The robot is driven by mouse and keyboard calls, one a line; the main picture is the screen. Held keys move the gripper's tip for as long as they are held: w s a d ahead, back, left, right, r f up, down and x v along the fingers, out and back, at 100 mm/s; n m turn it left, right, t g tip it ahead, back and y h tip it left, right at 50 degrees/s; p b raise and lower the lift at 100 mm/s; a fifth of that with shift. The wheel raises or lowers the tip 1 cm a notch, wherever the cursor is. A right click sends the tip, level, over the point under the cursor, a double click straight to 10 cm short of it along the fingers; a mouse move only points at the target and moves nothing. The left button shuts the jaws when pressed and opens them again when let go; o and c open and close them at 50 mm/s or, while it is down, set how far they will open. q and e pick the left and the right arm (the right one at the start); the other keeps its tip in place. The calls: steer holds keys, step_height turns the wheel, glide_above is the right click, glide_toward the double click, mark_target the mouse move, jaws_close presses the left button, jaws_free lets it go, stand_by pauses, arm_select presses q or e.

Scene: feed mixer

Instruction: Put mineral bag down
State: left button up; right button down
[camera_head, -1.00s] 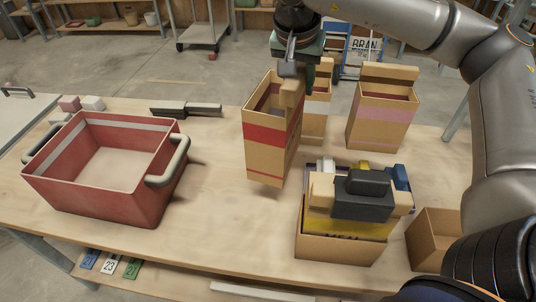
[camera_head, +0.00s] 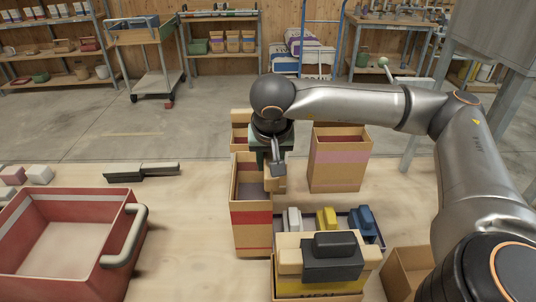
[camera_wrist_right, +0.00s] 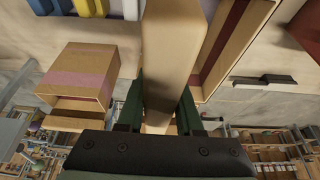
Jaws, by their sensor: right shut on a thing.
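A tall open tan bag with a red band (camera_head: 252,218), which I take to be the mineral bag, stands upright in the middle of the head view. My right gripper (camera_head: 274,172) is shut on the tan block-like grip at its top edge. In the right wrist view the tan grip (camera_wrist_right: 170,60) sits between the two green fingers of the right gripper (camera_wrist_right: 162,108), with the open bag (camera_wrist_right: 225,45) beside it. The bag's base is at or close to the table top; I cannot tell whether it touches. My left gripper is not in view.
A pink-banded bag (camera_head: 340,158) stands behind right, and another tan bag (camera_head: 240,130) behind. In front right are a box with a dark-topped block (camera_head: 332,262), a tray of coloured scoops (camera_head: 372,240) and an open carton (camera_head: 405,270). A red tub (camera_head: 125,225) is left; table between is clear.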

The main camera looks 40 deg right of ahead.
mark_target(271, 158)
steer(key=shift+w+f, duration=0.1)
steer(key=shift+f, duration=1.65)
steer(key=c, duration=0.6)
jaws_free()
steer(key=shift+f, duration=0.15)
steer(key=shift+o, duration=0.2)
steer(key=v, duration=1.2)
steer(key=shift+b, duration=0.3)
